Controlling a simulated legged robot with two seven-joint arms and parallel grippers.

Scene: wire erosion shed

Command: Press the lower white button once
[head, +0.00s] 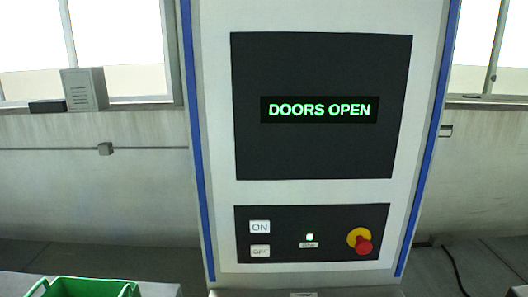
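A tall white machine panel with blue edges (216,120) stands in the middle of the head view. Its lower dark control plate (277,232) carries two white buttons at the left. The upper white button (260,227) reads ON. The lower white button (260,251) sits right below it and seems to read OFF. A lit green lamp (310,237) with a small label and a red knob on a yellow base (362,242) are to the right. The display (319,110) reads DOORS OPEN in green. Neither of my grippers is in view.
A green crate (85,287) stands at the bottom left on a light surface. A grey box (84,89) is on the left window sill. A black cable (456,270) lies on the floor at the right. The space before the buttons looks clear.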

